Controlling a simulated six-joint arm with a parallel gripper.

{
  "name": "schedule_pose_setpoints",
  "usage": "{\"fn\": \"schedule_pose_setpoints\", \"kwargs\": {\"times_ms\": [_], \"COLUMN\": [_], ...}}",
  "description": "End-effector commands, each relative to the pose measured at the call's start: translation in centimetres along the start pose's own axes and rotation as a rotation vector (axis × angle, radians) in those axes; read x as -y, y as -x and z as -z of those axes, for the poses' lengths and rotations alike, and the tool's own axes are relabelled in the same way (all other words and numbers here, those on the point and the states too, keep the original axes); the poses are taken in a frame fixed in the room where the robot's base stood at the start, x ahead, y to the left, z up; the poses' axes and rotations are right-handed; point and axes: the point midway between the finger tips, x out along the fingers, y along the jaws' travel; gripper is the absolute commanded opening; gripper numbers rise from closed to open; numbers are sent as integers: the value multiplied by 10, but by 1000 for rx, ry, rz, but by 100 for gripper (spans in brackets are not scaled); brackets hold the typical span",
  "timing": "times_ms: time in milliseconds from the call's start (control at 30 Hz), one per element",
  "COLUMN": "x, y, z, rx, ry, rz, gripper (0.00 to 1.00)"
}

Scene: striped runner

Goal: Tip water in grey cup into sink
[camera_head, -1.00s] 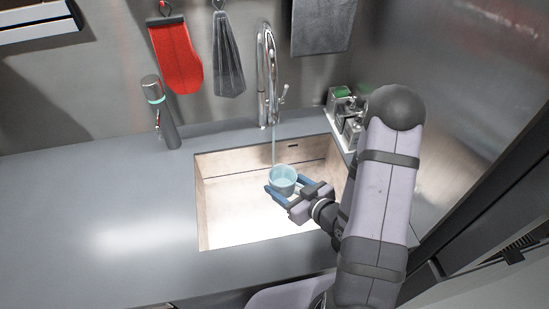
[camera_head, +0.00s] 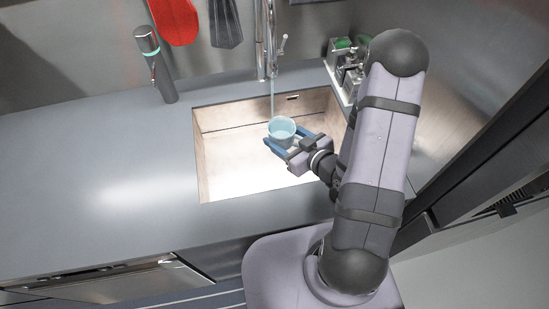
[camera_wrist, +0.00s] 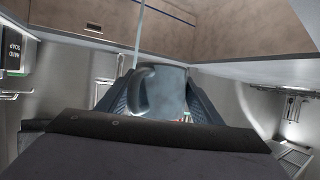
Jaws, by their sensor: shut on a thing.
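The grey cup (camera_head: 281,130), bluish in the light, is upright over the sink (camera_head: 222,165), toward its back right part. My gripper (camera_head: 292,144) is shut on it, with one blue finger on each side. A thin water stream (camera_head: 272,95) runs from the tap (camera_head: 262,45) down to the cup's back rim; whether it enters the cup is hard to tell. The inside of the cup looks pale blue. In the wrist view the cup (camera_wrist: 168,92) with its handle sits between the fingers, and the stream ends at or behind it.
A tall dark dispenser (camera_head: 157,66) stands on the counter (camera_head: 90,170) left of the tap. A caddy with a green item (camera_head: 344,62) stands at the sink's right back corner. A red mitt (camera_head: 176,20) hangs behind. The left counter is clear.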

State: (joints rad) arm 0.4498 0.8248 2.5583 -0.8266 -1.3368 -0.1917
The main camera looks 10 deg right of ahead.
Motion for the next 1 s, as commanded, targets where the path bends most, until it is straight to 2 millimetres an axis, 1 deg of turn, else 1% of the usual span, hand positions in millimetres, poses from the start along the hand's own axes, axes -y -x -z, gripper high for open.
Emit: {"fn": "schedule_pose_setpoints", "kwargs": {"times_ms": [200,333,400,600,667,800,900,1000], "x": [0,4,11,34,38,50,61,69], "y": [0,1,2,2,-5,-32,-50,-64], "z": [2,8,10,9,15,30,37,39], "rx": [-4,-3,-2,0,-4,-9,-8,-7], "ry": [2,5,8,23,38,99,150,196], "rz": [1,11,23,64,89,221,338,452], "gripper": [30,30,30,30,30,30,30,30]}}
